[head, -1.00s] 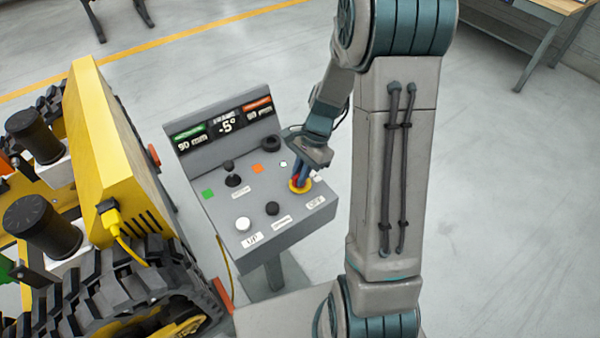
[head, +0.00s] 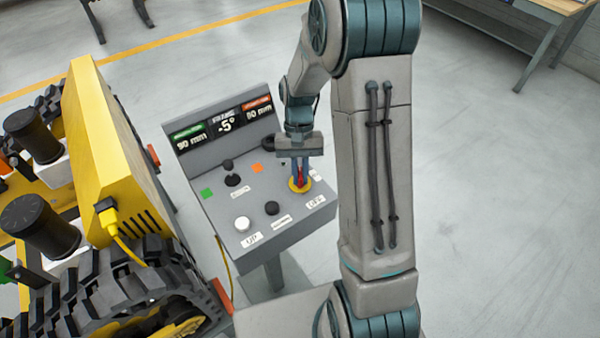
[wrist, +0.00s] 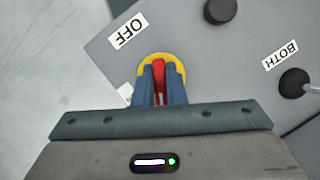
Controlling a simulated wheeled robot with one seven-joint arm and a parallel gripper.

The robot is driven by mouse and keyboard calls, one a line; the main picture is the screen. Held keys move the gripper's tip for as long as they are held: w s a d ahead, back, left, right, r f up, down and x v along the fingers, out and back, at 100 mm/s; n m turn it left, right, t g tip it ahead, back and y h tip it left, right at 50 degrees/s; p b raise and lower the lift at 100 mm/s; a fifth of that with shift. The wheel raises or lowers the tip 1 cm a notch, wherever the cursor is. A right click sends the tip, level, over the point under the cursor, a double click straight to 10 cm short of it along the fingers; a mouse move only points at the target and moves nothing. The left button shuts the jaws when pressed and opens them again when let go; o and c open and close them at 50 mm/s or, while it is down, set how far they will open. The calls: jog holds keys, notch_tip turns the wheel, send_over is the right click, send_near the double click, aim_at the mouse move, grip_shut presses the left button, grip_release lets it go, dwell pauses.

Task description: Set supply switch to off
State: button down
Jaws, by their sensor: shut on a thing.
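The supply switch (wrist: 159,70) is a red handle on a round yellow base at the right of the grey control panel (head: 207,204). In the head view the red handle and yellow base (head: 294,188) show below my gripper (head: 300,180). My gripper's blue fingers (wrist: 160,82) are shut on the red handle, one on each side, in the wrist view. An "OFF" label (wrist: 128,31) lies beside the yellow base. The fingers hide part of the handle and of the base.
The panel also bears a black joystick (head: 232,178), a white button (head: 242,223), a black knob (head: 272,208) and a display (head: 224,123). A yellow tracked carrier (head: 105,150) stands close at the left. The floor to the right is clear.

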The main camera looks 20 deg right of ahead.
jog(key=n+h, duration=0.2)
jog(key=n, duration=0.3)
jog(key=shift+n+b, duration=0.3)
jog(key=shift+n, duration=0.1)
jog(key=shift+w, duration=0.1)
dwell(0.3)
jog(key=c, duration=1.5)
grip_release()
jog(key=shift+r, duration=0.1)
jog(key=v, duration=0.6)
jog(key=b+v, duration=0.1)
jog(key=v, duration=0.6)
jog(key=shift+a+r, duration=0.25)
jog(key=shift+r, duration=0.1)
jog(key=s+m+t, duration=0.1)
jog(key=s+t, duration=0.1)
jog(key=s, duration=0.4)
jog(key=s+d+r+m+t, duration=0.1)
jog(key=s+t, duration=0.2)
jog(key=s, duration=0.4)
jog(key=s+r+m+t+y, duration=0.1)
jog(key=s+t, duration=0.1)
jog(key=s, duration=0.4)
jog(key=shift+s+d+r+t, duration=0.15)
jog(key=shift+s+d+t, duration=0.05)
jog(key=shift+s+t, duration=0.1)
